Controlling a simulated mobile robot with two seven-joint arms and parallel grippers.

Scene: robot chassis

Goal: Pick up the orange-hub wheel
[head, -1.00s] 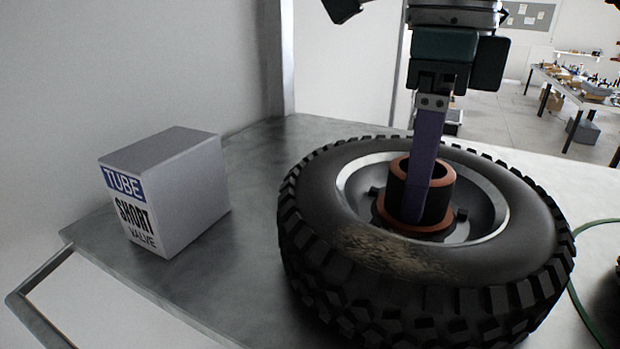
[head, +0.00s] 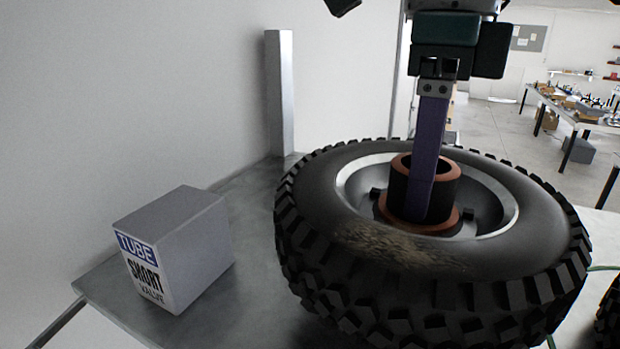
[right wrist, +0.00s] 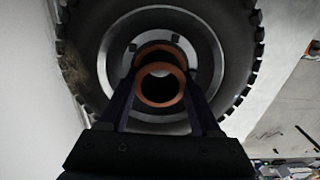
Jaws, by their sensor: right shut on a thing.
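The orange-hub wheel (head: 330,215) is a large black knobby tyre with a silver rim, a brown scuffed patch and a raised black hub with orange rings (head: 447,190). It lies flat, hub upward, and looks raised off the metal table; its underside is hidden. My right gripper (head: 425,214) points straight down and is shut on the hub, with one purple finger against its near outer side. The right wrist view shows the hub (right wrist: 160,85) between both fingers. My left gripper is not recognisable in the head view.
A grey box (head: 190,250) labelled "TUBE SHORT VALVE" stands on the metal table (head: 245,300), left of the wheel. A metal post (head: 280,95) rises behind by the white wall. Another dark tyre (head: 610,315) shows at the right edge. Cluttered workbenches (head: 575,115) are far off.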

